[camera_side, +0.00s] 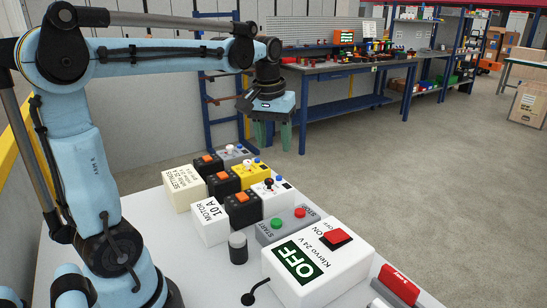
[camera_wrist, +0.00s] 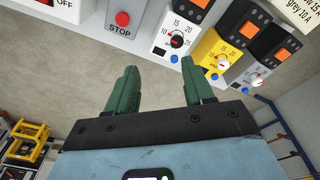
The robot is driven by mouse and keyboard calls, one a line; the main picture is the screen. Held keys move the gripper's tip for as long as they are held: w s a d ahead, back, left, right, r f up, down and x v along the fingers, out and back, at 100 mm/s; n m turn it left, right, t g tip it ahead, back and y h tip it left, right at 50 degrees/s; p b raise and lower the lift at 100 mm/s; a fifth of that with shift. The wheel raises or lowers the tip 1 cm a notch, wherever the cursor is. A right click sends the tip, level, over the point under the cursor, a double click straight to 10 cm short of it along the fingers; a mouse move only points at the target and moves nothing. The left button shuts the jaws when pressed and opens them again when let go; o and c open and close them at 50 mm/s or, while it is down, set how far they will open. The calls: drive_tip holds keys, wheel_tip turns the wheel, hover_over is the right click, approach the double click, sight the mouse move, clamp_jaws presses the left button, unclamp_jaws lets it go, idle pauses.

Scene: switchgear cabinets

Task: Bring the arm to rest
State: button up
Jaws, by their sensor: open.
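My gripper (camera_side: 272,136) hangs at the end of my blue arm in the side view, fingers pointing down. It is above and behind the rows of control boxes, apart from them. In the wrist view its two green fingers (camera_wrist: 158,72) stand well apart with only grey floor between them. It is open and holds nothing. My arm is bent at the elbow, with the forearm stretched roughly level to the right.
A blue-legged workbench (camera_side: 350,68) stands behind.

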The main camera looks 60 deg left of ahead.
drive_tip(key=s+d+f+m+t, duration=0.3)
drive_tip(key=d, duration=0.3)
drive_tip(key=s+d+f+m+t, duration=0.2)
drive_tip(key=s+d+f+m, duration=0.1)
drive_tip(key=d, duration=0.3)
drive_tip(key=shift+s+f+m+t, duration=0.4)
drive_tip(key=shift+s+m, duration=0.2)
drive_tip(key=shift+s, duration=0.15)
